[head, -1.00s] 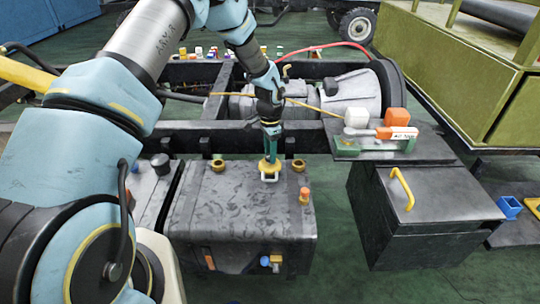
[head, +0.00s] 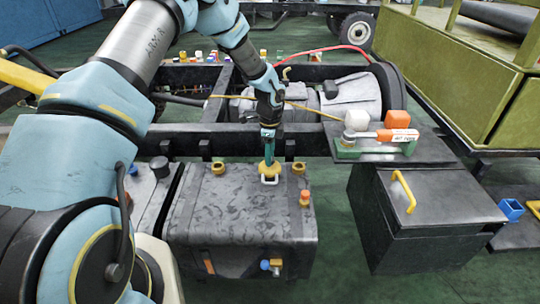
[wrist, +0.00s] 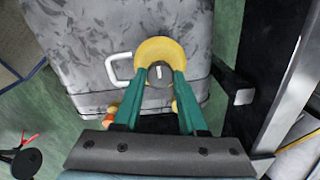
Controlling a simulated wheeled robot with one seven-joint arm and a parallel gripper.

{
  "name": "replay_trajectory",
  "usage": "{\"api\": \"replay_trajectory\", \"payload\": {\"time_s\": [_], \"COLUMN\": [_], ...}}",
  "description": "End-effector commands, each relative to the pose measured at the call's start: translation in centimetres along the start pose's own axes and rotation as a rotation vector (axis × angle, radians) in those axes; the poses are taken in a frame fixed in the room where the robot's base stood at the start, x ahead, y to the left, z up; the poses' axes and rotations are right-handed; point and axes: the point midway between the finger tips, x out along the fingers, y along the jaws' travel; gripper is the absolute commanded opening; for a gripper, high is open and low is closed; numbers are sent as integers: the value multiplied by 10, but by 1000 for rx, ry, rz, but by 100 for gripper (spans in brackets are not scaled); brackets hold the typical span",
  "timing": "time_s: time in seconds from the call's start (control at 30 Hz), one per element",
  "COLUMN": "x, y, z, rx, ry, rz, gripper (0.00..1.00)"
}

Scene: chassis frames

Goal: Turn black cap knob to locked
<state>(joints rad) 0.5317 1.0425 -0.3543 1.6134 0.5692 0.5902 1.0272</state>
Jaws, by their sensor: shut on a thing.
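The black cap knob (wrist: 160,74) is a dark grey round knob with a short white mark, seated in a yellow ring (wrist: 153,50) on top of the grey tank (wrist: 85,35). In the wrist view the white mark points nearly straight up the picture. My gripper (wrist: 160,80), with green fingers, is shut on the knob, one finger on each side. In the head view my gripper (head: 268,160) reaches down to the yellow ring, and its fingers hide most of the knob. Any locked marking is too small to tell.
A white handle (wrist: 118,70) stands on the tank beside the ring. Yellow fittings (head: 218,168) and an orange-topped fitting (head: 305,197) are close by. A second dark cap (head: 160,166) is on the tank at left. A frame rail (head: 310,140) runs behind. A black box (head: 430,225) stands at right.

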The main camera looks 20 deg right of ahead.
Motion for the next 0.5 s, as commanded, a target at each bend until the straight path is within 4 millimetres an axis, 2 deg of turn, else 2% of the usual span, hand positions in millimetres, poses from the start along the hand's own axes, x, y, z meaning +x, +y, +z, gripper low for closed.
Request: {"api": "replay_trajectory", "payload": {"time_s": [0.47, 0.5], "x": [0, 0], "y": [0, 0], "z": [0, 0], "rx": [16, 16], "ry": [-1, -1], "rz": [0, 0], "gripper": [0, 43]}}
